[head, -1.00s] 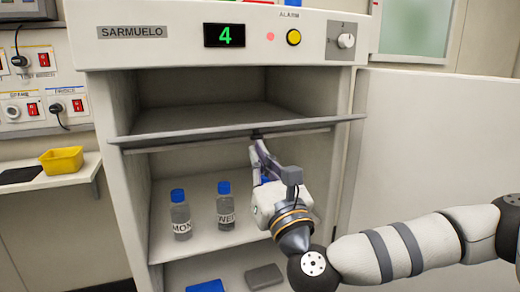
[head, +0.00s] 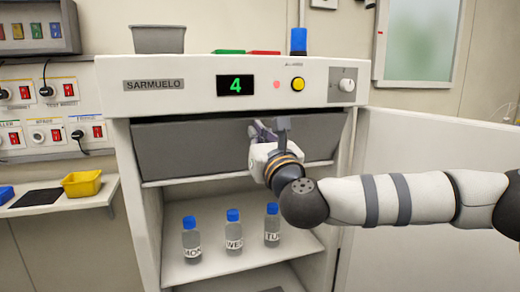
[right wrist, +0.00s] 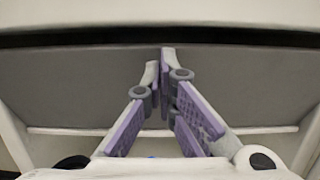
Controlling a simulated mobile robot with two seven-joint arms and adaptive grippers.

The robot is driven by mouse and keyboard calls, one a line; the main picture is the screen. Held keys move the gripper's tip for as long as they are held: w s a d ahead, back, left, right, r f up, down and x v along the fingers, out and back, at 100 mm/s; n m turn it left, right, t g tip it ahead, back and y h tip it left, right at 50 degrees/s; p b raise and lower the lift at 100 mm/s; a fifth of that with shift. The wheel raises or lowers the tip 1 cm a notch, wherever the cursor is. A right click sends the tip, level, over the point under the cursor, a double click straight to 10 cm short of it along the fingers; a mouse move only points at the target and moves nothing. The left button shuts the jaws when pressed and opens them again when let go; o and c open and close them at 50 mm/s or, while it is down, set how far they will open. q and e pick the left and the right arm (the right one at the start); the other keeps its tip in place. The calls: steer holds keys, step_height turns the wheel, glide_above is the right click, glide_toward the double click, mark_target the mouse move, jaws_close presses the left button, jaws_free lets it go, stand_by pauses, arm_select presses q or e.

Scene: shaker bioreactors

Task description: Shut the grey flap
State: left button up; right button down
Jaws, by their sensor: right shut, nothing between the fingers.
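The grey flap (head: 200,148) stands close to upright across the top compartment of the white SARMUELO cabinet (head: 190,95) in the head view. In the right wrist view the flap (right wrist: 70,85) fills most of the width, with a dark gap above its top edge. My right gripper (head: 262,130) is shut and empty, its fingertips at the flap's front face near the upper edge, right of its middle. The fingertips also show in the right wrist view (right wrist: 161,65). Whether they touch the flap is hard to tell. My left gripper is not in view.
The cabinet's white door (head: 430,170) stands open on the right, behind my right arm. Several blue-capped bottles, such as the WED one (head: 234,236), stand on the shelf below the flap. A yellow bin (head: 82,184) sits on a side shelf at left.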

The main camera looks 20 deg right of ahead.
steer(key=shift+w+r, duration=0.75)
steer(key=shift+w, duration=0.3)
